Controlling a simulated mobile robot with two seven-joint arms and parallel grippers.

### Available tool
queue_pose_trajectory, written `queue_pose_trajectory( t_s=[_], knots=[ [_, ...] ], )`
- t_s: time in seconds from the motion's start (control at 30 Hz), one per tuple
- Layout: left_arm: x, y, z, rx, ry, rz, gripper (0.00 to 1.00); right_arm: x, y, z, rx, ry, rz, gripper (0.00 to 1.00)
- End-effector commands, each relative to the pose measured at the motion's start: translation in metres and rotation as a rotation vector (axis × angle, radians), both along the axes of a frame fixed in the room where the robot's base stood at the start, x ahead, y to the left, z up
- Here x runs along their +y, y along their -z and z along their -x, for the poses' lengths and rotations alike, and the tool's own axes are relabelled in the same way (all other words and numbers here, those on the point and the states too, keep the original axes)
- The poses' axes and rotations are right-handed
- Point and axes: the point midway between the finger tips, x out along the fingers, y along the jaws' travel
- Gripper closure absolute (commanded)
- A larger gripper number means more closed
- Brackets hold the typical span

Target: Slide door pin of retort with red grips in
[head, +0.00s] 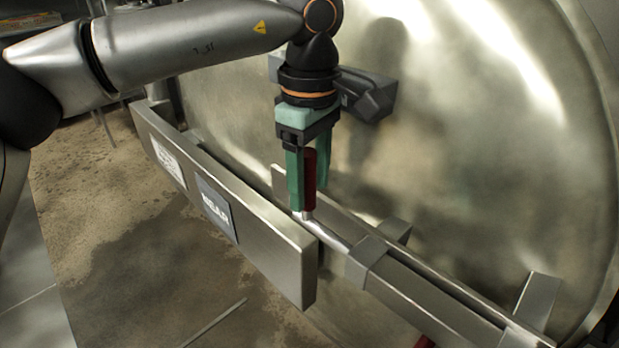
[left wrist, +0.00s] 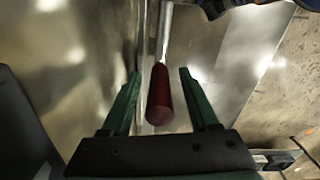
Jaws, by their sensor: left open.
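The door pin is a steel rod (head: 330,235) with an upright dark red grip (head: 309,180) at its left end. The rod runs right through a bracket (head: 368,258) along the lower front of the round steel retort door (head: 450,130). My left gripper (head: 307,188) points down with its green fingers on either side of the red grip. In the left wrist view the red grip (left wrist: 160,97) lies between the open fingers (left wrist: 160,90), with a gap visible on both sides. My right gripper is not in view.
A dark fitting (head: 368,95) sits on the door behind my gripper. A second bracket (head: 538,298) stands farther right. Stained floor (head: 90,190) lies at left.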

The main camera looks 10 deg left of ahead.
Motion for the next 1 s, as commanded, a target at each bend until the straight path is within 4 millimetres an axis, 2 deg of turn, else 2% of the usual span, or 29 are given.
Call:
queue_pose_trajectory(
  t_s=[0.17, 0.27, 0.37, 0.7, 0.83, 1.0],
  knots=[
    [0.001, -0.001, -0.001, -0.001, -0.001, 0.0, 0.39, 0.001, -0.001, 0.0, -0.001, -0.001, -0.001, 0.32],
    [0.001, -0.009, -0.001, -0.003, -0.002, -0.002, 0.39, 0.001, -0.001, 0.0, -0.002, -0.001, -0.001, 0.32],
    [0.001, -0.024, -0.001, -0.004, -0.002, 0.0, 0.39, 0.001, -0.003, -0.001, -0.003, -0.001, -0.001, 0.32],
    [0.0, -0.098, -0.001, -0.003, -0.002, 0.001, 0.39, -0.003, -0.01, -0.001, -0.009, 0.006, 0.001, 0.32],
    [0.0, -0.115, -0.001, -0.001, -0.001, 0.0, 0.39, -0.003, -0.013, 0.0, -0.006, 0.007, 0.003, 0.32],
    [0.001, -0.125, -0.001, 0.0, 0.0, 0.0, 0.39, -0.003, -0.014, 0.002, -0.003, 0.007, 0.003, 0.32]
  ],
)
